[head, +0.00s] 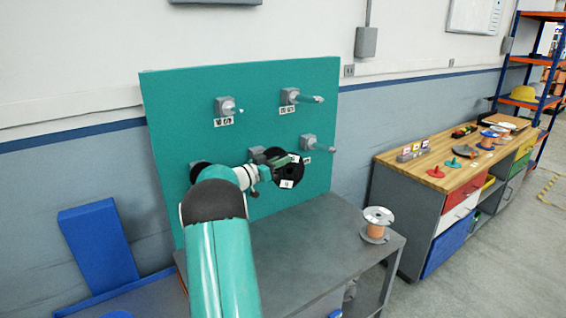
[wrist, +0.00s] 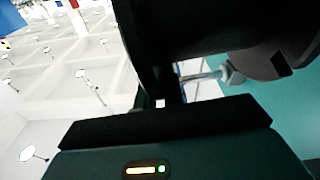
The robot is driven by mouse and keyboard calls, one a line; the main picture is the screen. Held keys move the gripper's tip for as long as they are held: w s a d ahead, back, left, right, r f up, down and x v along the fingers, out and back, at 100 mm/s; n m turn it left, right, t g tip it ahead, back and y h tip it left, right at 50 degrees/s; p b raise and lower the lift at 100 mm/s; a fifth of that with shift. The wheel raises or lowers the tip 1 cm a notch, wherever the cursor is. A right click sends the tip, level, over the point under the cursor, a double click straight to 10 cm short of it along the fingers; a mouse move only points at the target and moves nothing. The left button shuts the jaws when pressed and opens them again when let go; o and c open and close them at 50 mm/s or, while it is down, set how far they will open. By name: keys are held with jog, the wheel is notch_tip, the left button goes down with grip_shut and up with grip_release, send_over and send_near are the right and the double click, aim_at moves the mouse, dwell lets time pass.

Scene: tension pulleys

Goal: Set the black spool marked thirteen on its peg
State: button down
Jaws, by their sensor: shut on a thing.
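The black spool (head: 294,175) is in front of the teal board (head: 255,80), its flange turned partly toward the head camera, with small white labels on it; their number is too small to read. My gripper (head: 284,161) is shut on the spool at its upper part. In the wrist view the spool (wrist: 215,35) is a large dark shape filling the top. A peg (wrist: 203,76) with a grey mount shows beyond it. Behind the spool and my arm, a grey mount (head: 257,154) shows on the board. Whether the spool touches a peg is hidden.
Other pegs stand out from the board: upper left (head: 228,106), upper right (head: 303,98) and right (head: 320,146), close to the spool. A grey table (head: 330,225) below carries an orange-wound spool (head: 376,226). A wooden-topped bench (head: 425,175) stands at right.

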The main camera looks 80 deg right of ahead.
jog(key=shift+w+d, duration=0.35)
jog(key=shift+w, duration=0.05)
jog(key=shift+w+d+f, duration=0.1)
jog(key=shift+w, duration=0.05)
dwell(0.6)
jog(key=shift+w+d+f, duration=0.15)
jog(key=shift+w+d, duration=0.65)
jog(key=shift+w, duration=0.05)
jog(key=shift+w+d, duration=0.1)
dwell(0.6)
jog(key=shift+w, duration=0.1)
jog(key=shift+w+d+f, duration=0.1)
jog(key=shift+w+d, duration=0.25)
jog(key=shift+w+d, duration=0.15)
jog(key=shift+w, duration=0.15)
